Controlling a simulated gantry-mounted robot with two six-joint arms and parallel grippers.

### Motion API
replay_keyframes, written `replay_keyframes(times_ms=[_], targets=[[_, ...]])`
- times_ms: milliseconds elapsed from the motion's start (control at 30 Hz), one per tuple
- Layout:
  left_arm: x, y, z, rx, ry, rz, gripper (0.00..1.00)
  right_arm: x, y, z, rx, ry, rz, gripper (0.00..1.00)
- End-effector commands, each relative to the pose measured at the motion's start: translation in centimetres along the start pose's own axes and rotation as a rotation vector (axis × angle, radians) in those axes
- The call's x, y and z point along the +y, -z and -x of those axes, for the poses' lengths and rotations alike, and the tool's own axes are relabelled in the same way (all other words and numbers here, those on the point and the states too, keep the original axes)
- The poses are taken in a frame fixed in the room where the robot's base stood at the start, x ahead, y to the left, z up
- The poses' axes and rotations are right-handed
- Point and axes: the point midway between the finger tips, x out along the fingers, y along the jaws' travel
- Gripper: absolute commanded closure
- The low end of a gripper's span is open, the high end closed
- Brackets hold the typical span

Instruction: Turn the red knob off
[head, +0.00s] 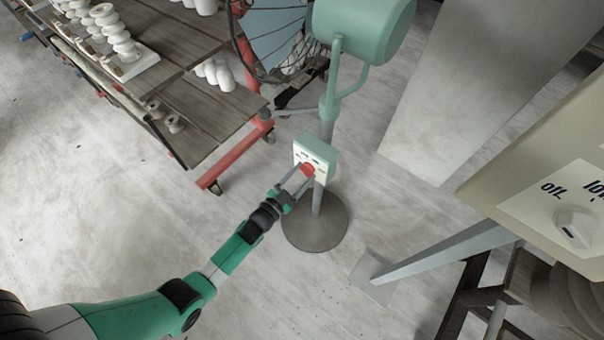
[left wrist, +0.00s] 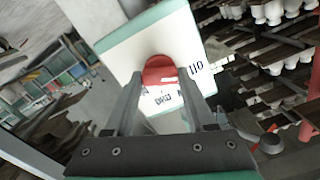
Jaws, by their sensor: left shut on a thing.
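The red knob (head: 307,169) sits on the front of a white and pale green control box (head: 322,153) on the stand of a green floor fan (head: 362,28). My left gripper (head: 301,175) reaches up to it from the lower left and is shut on the knob. In the left wrist view the red knob (left wrist: 160,71) lies between the two fingertips, on the white face of the box (left wrist: 122,60). Printed marks show beside and below the knob; the fingers hide part of the face. My right gripper is not in view.
A wooden slatted cart (head: 180,100) with white pottery and a red frame stands at the upper left. The fan's round base (head: 316,222) rests on the floor. A large beige panel with a pale knob (head: 573,228) is close at the right. The floor at left is clear.

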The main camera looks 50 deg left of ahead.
Motion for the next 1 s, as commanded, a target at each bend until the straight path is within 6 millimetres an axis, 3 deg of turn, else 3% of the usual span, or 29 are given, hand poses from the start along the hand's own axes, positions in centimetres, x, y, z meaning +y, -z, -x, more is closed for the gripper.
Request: replay_keyframes(times_ms=[367,400,533,867,1000], targets=[[0.0,0.1,0.0,0.003,0.001,0.009,1.00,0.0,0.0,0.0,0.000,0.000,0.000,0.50],[0.0,0.1,0.0,0.002,0.001,0.009,0.38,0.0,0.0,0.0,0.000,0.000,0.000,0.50],[0.0,0.1,0.0,0.002,0.001,0.007,0.15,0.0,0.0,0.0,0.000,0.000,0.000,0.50],[0.0,0.1,0.3,0.000,0.000,0.006,0.15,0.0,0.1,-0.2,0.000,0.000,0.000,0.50],[-0.1,0.3,2.2,-0.002,-0.001,0.006,0.15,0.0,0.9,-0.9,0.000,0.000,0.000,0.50]])
